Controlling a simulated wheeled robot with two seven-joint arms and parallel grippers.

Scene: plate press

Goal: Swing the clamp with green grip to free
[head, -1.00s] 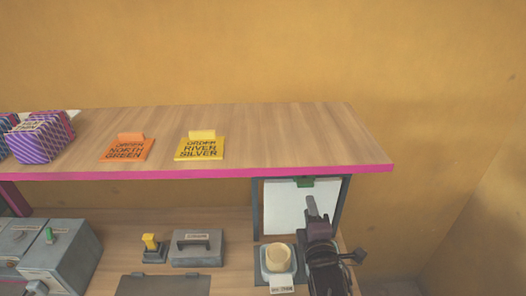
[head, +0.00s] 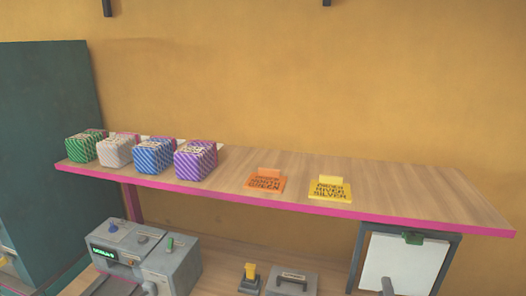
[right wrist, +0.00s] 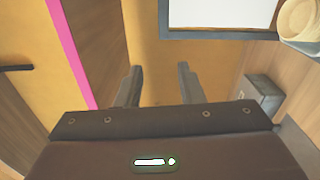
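A small upright green grip (head: 170,244) stands on top of the grey machine (head: 172,268) at the lower left of the head view. A blue knob (head: 112,227) and a dark part (head: 143,238) sit on the machine to its left. Whether the clamp under the green grip is swung in or out is too small to tell. My left gripper is out of view.
A magenta-edged shelf (head: 390,190) overhangs the bench, with several patterned boxes and orange (head: 265,182) and yellow (head: 330,189) order cards. A framed white sheet (head: 403,262) with a green clip hangs at right. A yellow-handled tool (head: 249,277) and grey case (head: 291,283) lie between.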

